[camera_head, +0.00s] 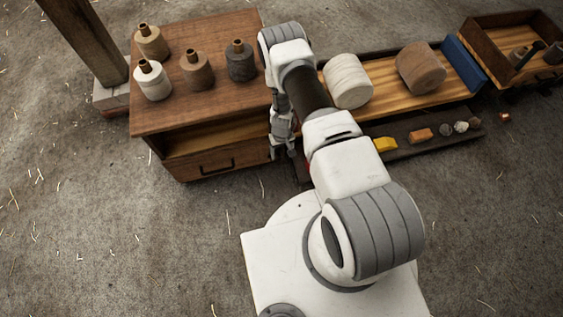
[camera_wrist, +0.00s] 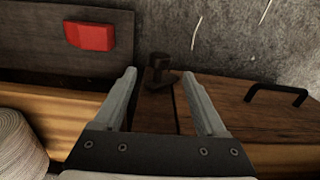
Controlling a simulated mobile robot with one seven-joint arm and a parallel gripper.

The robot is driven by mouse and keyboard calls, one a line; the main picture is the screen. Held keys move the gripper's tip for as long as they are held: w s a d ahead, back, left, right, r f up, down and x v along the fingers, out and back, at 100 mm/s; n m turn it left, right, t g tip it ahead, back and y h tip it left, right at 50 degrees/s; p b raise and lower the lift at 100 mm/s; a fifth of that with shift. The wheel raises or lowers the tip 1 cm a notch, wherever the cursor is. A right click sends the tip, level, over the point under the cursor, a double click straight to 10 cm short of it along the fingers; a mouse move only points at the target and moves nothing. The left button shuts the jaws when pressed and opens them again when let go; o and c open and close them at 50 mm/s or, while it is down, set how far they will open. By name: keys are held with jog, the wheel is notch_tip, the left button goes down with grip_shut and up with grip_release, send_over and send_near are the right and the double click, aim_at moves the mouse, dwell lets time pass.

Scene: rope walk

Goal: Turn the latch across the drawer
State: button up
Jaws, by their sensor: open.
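The drawer (camera_head: 190,166) is in the lower front of the wooden cabinet, its front flush, with a black bar handle. In the wrist view the drawer front (camera_wrist: 235,105) is at right with its handle (camera_wrist: 277,92). A dark latch (camera_wrist: 159,70) with an upright knob and a flat base stands near the drawer's side edge. My gripper (camera_wrist: 164,80) is open, with the latch knob between and just beyond its fingertips. I see no contact. In the head view my gripper (camera_head: 283,150) is at the cabinet's right front corner, and the latch is hidden behind it.
Several spools (camera_head: 197,70) stand on the cabinet top (camera_head: 180,112). To the right, a wooden bench (camera_head: 392,104) holds rope rolls; a dark low shelf (camera_head: 410,147) in front carries small blocks. A red block (camera_wrist: 90,36) lies near my gripper. The floor in front is clear.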

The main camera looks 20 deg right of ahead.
aim_at(282, 160)
notch_tip(282, 160, down, 7)
jog(key=shift+f+b, duration=0.15)
jog(key=shift+b, duration=1.05)
grip_shut()
